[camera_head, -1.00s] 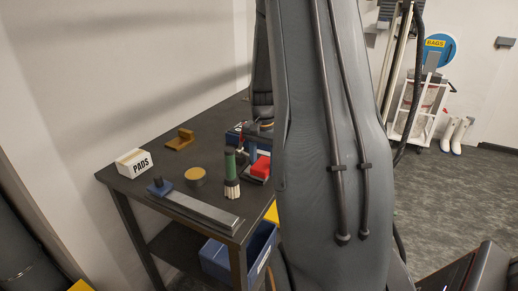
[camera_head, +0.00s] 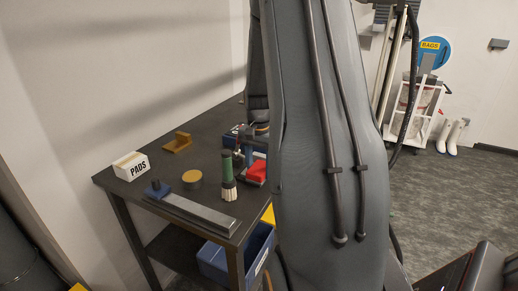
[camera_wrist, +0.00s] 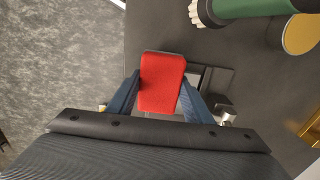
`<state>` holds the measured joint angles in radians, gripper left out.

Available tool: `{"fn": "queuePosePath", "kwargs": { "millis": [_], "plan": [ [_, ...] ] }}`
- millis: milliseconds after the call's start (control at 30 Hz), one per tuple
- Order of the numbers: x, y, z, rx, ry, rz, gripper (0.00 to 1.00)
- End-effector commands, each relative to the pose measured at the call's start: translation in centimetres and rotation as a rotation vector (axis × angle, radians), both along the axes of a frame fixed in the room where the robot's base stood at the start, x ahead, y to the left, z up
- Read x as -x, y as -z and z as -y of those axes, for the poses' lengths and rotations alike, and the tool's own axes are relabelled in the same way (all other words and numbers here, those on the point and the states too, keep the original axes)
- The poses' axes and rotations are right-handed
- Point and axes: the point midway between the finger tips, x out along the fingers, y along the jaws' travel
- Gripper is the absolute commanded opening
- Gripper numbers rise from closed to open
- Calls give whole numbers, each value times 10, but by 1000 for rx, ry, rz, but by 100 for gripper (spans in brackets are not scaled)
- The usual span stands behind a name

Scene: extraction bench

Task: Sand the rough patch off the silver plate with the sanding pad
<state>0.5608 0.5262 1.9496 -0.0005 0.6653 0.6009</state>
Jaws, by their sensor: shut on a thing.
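My gripper (camera_wrist: 157,95) is shut on a red block, which I take to be the sanding pad (camera_wrist: 162,82). Its blue fingers press the block from both sides in the wrist view. The red pad also shows in the camera_head view (camera_head: 257,171), low over the bench's right part, beside my arm. A flat piece with a pale silver surface, perhaps the silver plate (camera_wrist: 206,76), shows partly beside the pad in the wrist view. The pad covers much of it, so I cannot see the rough patch or tell whether they touch.
A green-handled brush (camera_head: 227,172) stands close left of the pad. A round tin (camera_head: 192,178), a long grey bar with a blue knob (camera_head: 195,210), a PADS box (camera_head: 131,166) and an ochre bracket (camera_head: 177,142) share the dark bench. A blue bin (camera_head: 213,263) sits below.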

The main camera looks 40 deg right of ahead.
Motion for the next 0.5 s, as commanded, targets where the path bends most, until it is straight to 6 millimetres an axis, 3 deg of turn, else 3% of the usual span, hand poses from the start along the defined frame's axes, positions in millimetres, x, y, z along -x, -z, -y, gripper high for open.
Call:
{"fn": "queuePosePath", "kwargs": {
  "millis": [133, 433, 500],
  "plan": [
    [2, -1, -12, -1, -2, -1, 25],
    [-6, 0, 9, -1, -15, 0, 25],
    [-6, -4, 4, -1, -19, 0, 25]
  ]
}}
